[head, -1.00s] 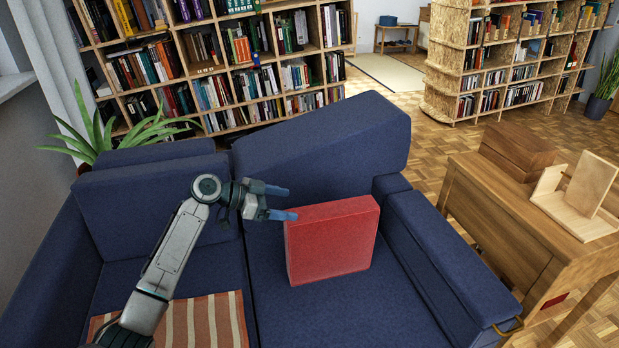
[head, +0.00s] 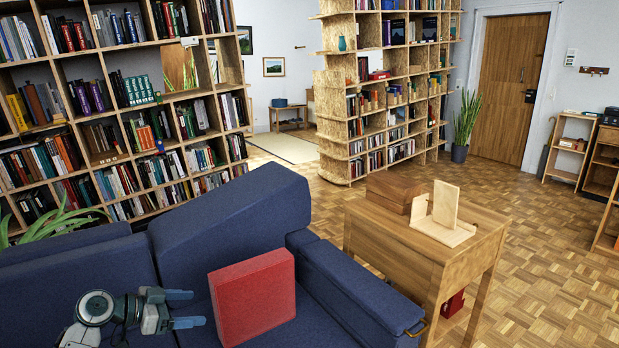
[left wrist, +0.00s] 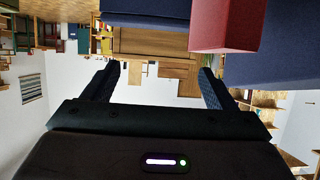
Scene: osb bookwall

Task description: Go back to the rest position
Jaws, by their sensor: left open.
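My left gripper (head: 190,309) is open and empty in the lower left of the head view, above the blue sofa (head: 95,262). A red square cushion-like block (head: 252,297) stands on the sofa seat just right of the gripper's fingers, apart from them as far as I can tell. In the left wrist view the two dark fingers (left wrist: 158,82) are spread wide with nothing between them. The red block also shows there at the upper right (left wrist: 225,25). My right gripper is not in view.
A wooden side table (head: 425,250) right of the sofa holds a brown box (head: 394,190) and a light wooden bookend (head: 445,215). Bookshelves (head: 120,100) stand behind the sofa. Parquet floor (head: 545,250) is open on the right, towards a wooden door (head: 509,88).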

